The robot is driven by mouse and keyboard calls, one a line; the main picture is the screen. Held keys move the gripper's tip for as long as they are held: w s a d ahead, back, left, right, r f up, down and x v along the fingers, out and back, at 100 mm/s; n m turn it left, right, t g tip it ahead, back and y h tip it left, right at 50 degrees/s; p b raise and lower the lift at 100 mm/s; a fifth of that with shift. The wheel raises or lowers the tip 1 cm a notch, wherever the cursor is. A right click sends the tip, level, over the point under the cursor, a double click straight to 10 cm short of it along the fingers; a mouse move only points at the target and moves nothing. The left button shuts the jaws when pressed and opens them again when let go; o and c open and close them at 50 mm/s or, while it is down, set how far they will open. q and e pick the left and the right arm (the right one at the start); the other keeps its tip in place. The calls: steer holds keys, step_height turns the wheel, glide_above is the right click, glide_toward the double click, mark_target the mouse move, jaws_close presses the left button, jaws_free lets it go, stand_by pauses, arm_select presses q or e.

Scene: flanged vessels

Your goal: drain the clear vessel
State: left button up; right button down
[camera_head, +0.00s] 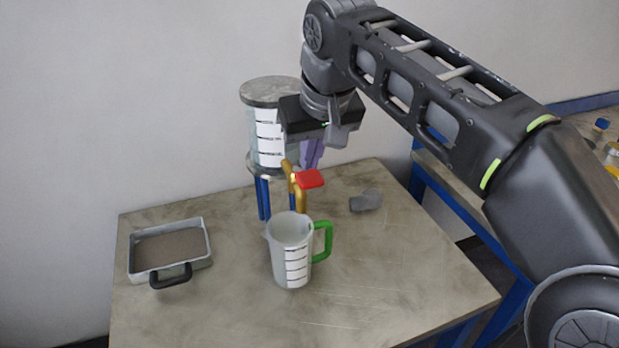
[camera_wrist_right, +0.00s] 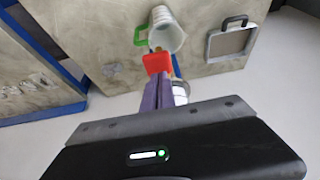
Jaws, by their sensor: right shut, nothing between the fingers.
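The clear vessel (camera_head: 269,135) has a grey flanged lid and a white scale strip, and stands on blue legs at the back of the table. A brass tap (camera_head: 299,196) with a red handle (camera_head: 310,179) is at its front; the handle also shows in the wrist view (camera_wrist_right: 156,63). A pale jug (camera_head: 290,252) with a green handle stands below the tap, upright; the wrist view shows its mouth (camera_wrist_right: 167,33). My right gripper (camera_head: 311,166), with purple fingers, is shut and empty, pointing down by the red handle. I cannot tell whether it touches. My left gripper is out of view.
A shallow metal tray (camera_head: 205,242) with a black handle lies at the table's left. A grey crumpled thing (camera_head: 366,201) lies right of the tap. The table's (camera_head: 400,275) front right is clear. A second blue-framed table (camera_head: 440,180) stands at the right, and a wall behind.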

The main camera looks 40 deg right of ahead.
mark_target(309, 176)
steer(key=shift+f, duration=0.15)
steer(key=shift+f+b, duration=1.5)
steer(key=shift+f, duration=0.15)
stand_by(6.2)
